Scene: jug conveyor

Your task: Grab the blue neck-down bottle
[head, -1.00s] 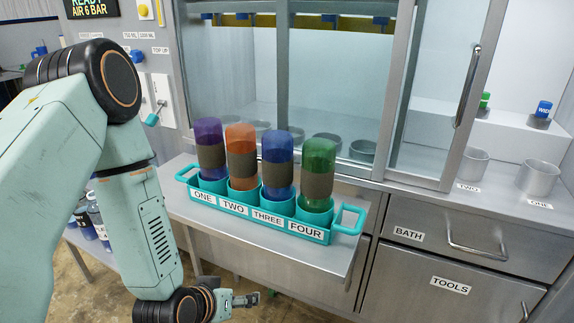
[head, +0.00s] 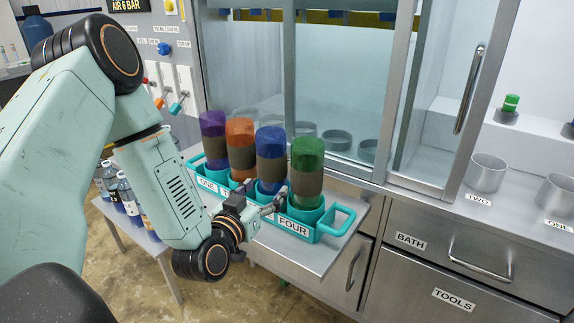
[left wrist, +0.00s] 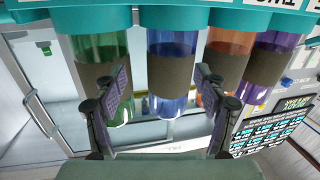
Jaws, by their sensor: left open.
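The blue bottle (head: 271,142) stands neck-down in the turquoise rack (head: 336,228), in the third place between the orange bottle (head: 240,133) and the green bottle (head: 307,153). It has a brown-grey band around its middle. My left gripper (head: 265,197) is open in front of the rack, near the blue bottle. In the left wrist view, which is upside down, the blue bottle (left wrist: 172,104) shows between the two spread fingers (left wrist: 163,76). The fingers look apart from it. Its neck is hidden in the rack. My right gripper is not in view.
The purple bottle (head: 213,124) stands at the rack's left end. The rack sits on a steel shelf (head: 318,258) before a glass-fronted cabinet (head: 300,70). Labelled drawers (head: 480,250) are at right. Several capped bottles (head: 127,195) stand on a low table at left.

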